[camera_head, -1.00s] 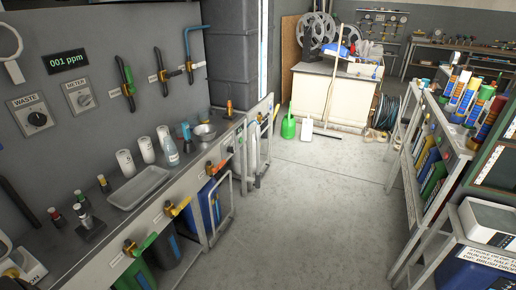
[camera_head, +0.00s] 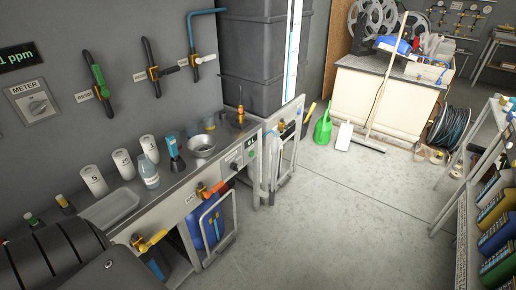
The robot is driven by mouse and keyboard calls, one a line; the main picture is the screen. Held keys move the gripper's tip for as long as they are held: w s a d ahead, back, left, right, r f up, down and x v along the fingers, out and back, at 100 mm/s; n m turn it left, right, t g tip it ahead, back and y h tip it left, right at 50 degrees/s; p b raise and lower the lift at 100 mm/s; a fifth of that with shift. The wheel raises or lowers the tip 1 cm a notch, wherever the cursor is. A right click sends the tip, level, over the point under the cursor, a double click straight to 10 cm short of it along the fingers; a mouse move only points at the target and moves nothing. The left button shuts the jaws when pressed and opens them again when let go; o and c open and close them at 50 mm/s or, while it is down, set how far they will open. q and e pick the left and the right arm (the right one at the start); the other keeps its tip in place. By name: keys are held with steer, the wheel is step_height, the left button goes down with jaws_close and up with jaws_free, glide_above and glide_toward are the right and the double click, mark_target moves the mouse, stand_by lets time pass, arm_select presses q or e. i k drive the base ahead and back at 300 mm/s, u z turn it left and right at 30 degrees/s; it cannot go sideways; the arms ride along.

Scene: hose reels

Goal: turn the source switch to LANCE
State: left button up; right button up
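I see no switch that I can read as the source switch or a LANCE mark in this view. A METER switch (camera_head: 37,106), a grey knob on a pale plate, is on the grey wall at the left. A dark rounded part of my arm fills the lower left corner and hides part of the bench there. Neither of my grippers is in view.
A bench (camera_head: 170,190) along the wall holds white canisters (camera_head: 94,181), a clear bottle (camera_head: 149,171), a metal bowl (camera_head: 202,145) and a tray (camera_head: 112,210). Handled valves stick out of its front. A shelf rack (camera_head: 470,200) stands right. The floor (camera_head: 320,225) between is clear.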

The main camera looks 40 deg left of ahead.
mark_target(234, 166)
steer(key=i, duration=3.95)
steer(key=u, duration=2.9)
